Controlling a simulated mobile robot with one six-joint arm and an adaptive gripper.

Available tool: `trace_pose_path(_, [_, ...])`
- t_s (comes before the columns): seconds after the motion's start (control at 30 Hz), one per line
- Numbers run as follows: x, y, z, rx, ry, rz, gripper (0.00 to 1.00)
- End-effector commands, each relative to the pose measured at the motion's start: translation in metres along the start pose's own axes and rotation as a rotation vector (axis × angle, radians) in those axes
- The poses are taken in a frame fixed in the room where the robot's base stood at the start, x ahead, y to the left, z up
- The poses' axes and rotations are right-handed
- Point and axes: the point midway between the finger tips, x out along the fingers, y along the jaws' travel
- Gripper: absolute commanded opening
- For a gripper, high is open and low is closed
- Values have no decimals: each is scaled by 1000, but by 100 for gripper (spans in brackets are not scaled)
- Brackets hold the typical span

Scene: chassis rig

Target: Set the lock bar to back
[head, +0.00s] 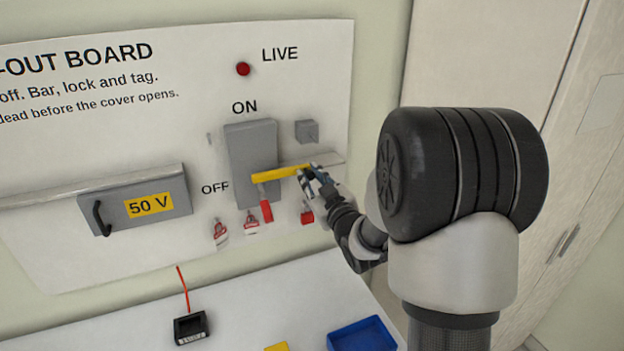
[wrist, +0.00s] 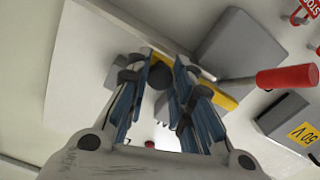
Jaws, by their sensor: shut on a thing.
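The yellow lock bar (head: 280,173) lies nearly level across the front of the grey switch box (head: 252,142), just above the red lever handle (head: 265,208), which hangs down by the OFF label. My gripper (head: 314,176) is at the bar's right end. In the wrist view the gripper (wrist: 163,72) is shut on a dark round knob (wrist: 161,76) at the end of the yellow bar (wrist: 222,98). The red handle (wrist: 288,77) lies beyond the bar's other end. My fingers partly hide the knob and bar end.
A pale rail (head: 328,160) runs behind the bar, below a small grey block (head: 306,131). Red tags and padlocks (head: 251,226) hang beneath. The grey 50 V cover (head: 118,205) is left. A blue tray (head: 362,337) and black meter (head: 190,328) sit on the bench.

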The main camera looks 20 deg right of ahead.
Motion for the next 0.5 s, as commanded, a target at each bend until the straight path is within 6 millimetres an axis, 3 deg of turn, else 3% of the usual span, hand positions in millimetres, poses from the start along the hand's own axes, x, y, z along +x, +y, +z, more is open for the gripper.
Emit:
trace_pose_path(0.3, [0,53,18,-2,3,6,0])
trace_pose_path(0.5, [0,62,19,0,1,3,0])
